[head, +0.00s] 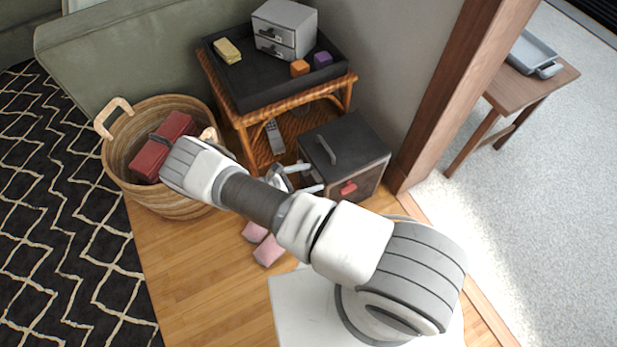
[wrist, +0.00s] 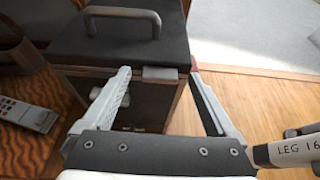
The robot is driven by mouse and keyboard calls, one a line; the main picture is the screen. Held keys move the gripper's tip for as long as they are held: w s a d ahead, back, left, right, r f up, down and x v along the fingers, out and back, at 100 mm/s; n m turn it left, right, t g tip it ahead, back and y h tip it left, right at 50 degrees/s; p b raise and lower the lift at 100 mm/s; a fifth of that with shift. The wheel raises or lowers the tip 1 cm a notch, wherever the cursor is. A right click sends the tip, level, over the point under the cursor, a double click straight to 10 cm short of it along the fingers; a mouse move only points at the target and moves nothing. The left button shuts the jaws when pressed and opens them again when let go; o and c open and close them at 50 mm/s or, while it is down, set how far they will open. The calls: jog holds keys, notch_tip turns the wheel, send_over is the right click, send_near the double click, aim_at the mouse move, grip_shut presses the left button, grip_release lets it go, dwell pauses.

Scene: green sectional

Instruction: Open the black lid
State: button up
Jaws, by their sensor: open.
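The black lid (head: 345,138) lies flat on a dark box (head: 366,182) beside the wicker table, and looks shut. A grey bar handle (head: 321,150) stands on its top. In the wrist view the lid (wrist: 110,45) shows with its handle (wrist: 122,14), and a small grey tab (wrist: 160,73) sits at its front edge. My gripper (head: 311,178) is open and empty at the box's front. In the wrist view the fingertips of my gripper (wrist: 159,69) are on either side of the tab. I cannot tell whether they touch it.
A wicker table (head: 238,122) stands behind, with a black tray (head: 240,92) holding a small drawer unit (head: 285,28). A remote (head: 275,137) lies on its lower shelf. A basket (head: 120,150) stands left, pink blocks (head: 268,250) lie on the floor, and a wooden post (head: 450,90) is right.

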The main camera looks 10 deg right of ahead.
grip_shut()
dwell(0.4)
jog(key=shift+r, duration=0.1)
